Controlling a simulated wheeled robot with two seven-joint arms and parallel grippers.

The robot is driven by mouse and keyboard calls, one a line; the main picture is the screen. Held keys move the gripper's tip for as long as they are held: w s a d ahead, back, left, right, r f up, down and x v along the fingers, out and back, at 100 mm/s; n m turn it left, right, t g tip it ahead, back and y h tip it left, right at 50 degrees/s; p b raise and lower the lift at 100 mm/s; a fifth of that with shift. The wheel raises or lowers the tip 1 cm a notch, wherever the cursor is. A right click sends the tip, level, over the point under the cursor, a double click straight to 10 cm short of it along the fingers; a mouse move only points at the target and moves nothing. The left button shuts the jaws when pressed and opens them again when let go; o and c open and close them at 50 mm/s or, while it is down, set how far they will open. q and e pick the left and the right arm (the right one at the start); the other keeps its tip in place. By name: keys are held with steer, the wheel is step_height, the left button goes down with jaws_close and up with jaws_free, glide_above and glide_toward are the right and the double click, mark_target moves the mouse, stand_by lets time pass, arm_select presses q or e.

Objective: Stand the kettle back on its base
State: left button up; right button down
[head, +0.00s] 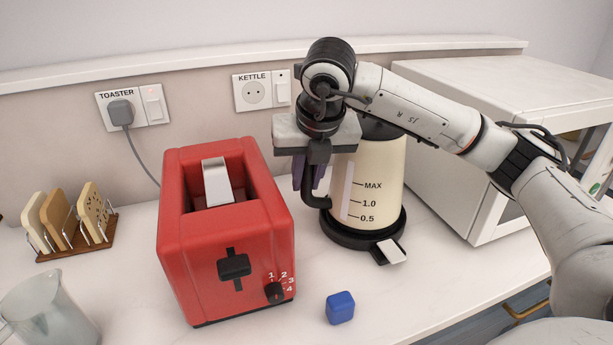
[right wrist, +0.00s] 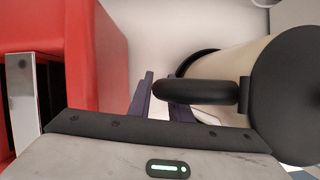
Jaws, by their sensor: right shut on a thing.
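The cream kettle (head: 379,180) with level marks stands upright on its round black base (head: 345,237), in the middle of the head view. I see no gap between them, but cannot tell if it is fully seated. A pale-topped lever (head: 391,251) juts from the front. My right gripper (head: 311,182) reaches down at the kettle's left side, shut on its black handle (head: 316,199). In the right wrist view the handle (right wrist: 195,91) lies at the dark fingers, with the kettle body (right wrist: 226,65) to the right. My left gripper is out of view.
A red toaster (head: 225,235) stands close to the left of the kettle. A white microwave-like box (head: 455,180) is behind right. A blue block (head: 340,307) lies in front. A toast rack (head: 75,228) and glass jug (head: 45,310) are at left. The kettle socket (head: 254,93) is empty.

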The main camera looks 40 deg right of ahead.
steer(key=shift+f+b, duration=0.25)
steer(key=shift+b, duration=0.05)
steer(key=c, duration=1.9)
jaws_free()
steer(key=shift+f, duration=0.1)
steer(key=shift+p+v, duration=2.35)
steer(key=shift+v, duration=1.95)
steer(key=shift+p+v, duration=0.45)
steer(key=shift+v, duration=0.8)
steer(key=shift+s, duration=0.1)
